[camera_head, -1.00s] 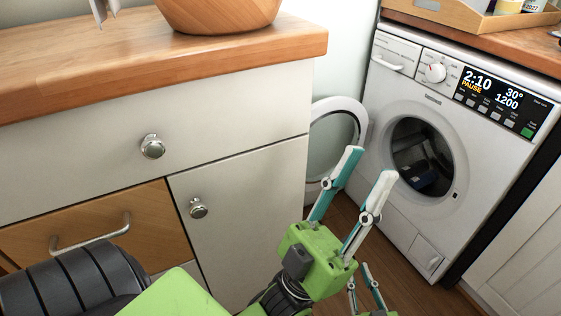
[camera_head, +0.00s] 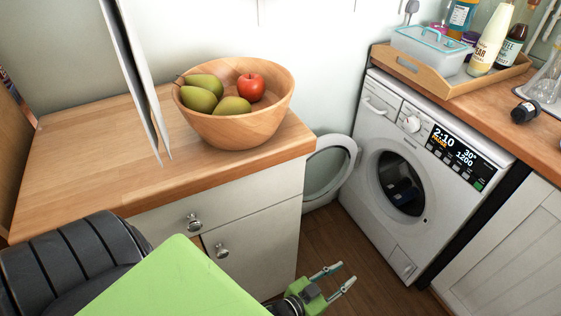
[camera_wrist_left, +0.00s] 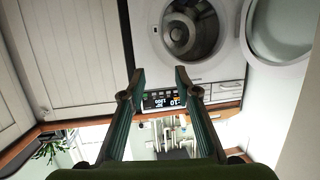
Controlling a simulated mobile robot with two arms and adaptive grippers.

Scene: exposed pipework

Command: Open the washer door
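The white washer (camera_head: 375,212) stands under the counter at the right, with its display lit. Its round door (camera_head: 351,155) is swung wide open to the left, beside the cabinet, and the dark drum opening (camera_head: 400,185) is exposed. In the left wrist view, which is upside down, the open door (camera_wrist_left: 283,30) shows at upper right beside the drum (camera_wrist_left: 188,30). My left gripper (camera_head: 347,272) is open and empty, low in front of the washer and apart from the door. Its spread fingers (camera_wrist_left: 159,70) also show in the wrist view. My right gripper is not in view.
A white cabinet (camera_head: 262,240) with a wooden top stands at left, carrying a fruit bowl (camera_head: 235,128). A tray (camera_head: 450,88) with bottles and a container sits on the counter above the washer. Floor (camera_head: 330,240) is clear between cabinet and washer.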

